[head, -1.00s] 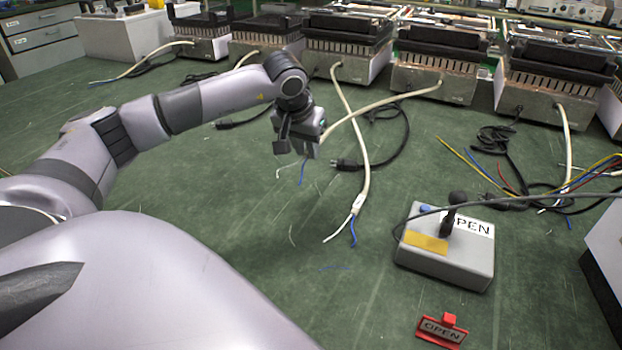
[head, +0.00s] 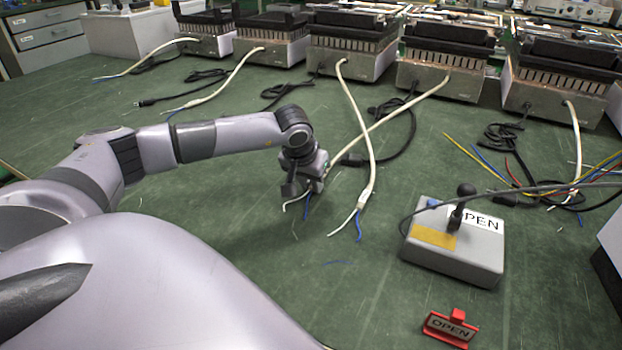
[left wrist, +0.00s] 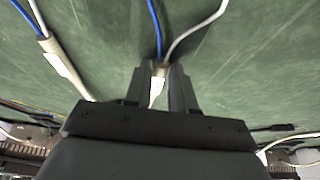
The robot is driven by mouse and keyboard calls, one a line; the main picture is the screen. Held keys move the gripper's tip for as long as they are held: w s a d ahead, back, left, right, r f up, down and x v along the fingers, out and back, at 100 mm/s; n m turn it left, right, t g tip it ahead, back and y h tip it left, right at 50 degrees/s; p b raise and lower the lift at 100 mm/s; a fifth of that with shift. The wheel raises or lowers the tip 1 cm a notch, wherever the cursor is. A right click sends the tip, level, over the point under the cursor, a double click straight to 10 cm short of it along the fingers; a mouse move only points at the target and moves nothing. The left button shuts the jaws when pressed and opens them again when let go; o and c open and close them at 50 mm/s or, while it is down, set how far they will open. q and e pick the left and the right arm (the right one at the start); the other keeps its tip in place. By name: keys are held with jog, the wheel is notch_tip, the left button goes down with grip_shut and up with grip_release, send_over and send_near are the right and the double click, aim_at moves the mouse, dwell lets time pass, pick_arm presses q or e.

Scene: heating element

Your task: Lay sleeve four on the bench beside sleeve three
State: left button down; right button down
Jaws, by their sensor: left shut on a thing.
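My left gripper (head: 305,188) is shut on a white sleeve, sleeve four (head: 391,118), near its wire end. In the head view this sleeve runs from the fourth heater from the left, crosses another white sleeve and goes down to my gripper. Its blue and white wires hang out past the fingers, low over the bench. Sleeve three (head: 358,120) lies on the bench just right of the gripper, its wires bare. The left wrist view shows the held sleeve (left wrist: 157,86) between the fingers (left wrist: 159,76) and sleeve three (left wrist: 65,62) to its left. Whether the held sleeve touches the bench is unclear.
Several heaters (head: 435,78) stand along the back of the green bench (head: 230,230). Black cords lie in front of them, one (head: 352,160) close to the gripper. A grey lever box (head: 465,262) and a red OPEN tag (head: 450,328) are at right. The front middle is clear.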

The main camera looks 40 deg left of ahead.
pick_arm(q)
jog(key=shift+f, duration=0.1)
jog(key=c, duration=0.9)
grip_release()
jog(key=shift+c, duration=0.2)
pick_arm(e)
jog(key=shift+f, duration=0.1)
pick_arm(q)
jog(key=p+v, duration=0.2)
jog(key=v, duration=1)
jog(key=shift+p, duration=0.35)
pick_arm(e)
jog(key=shift+s+d+f+m+h, duration=0.2)
jog(key=shift+s+d+f, duration=0.1)
jog(key=shift+d, duration=0.2)
jog(key=shift+s+d+f+m+h, duration=0.1)
jog(key=shift+s+d+f+h, duration=0.15)
jog(key=shift+d, duration=0.25)
pick_arm(q)
jog(key=shift+d, duration=0.1)
pick_arm(e)
jog(key=shift+g, duration=0.3)
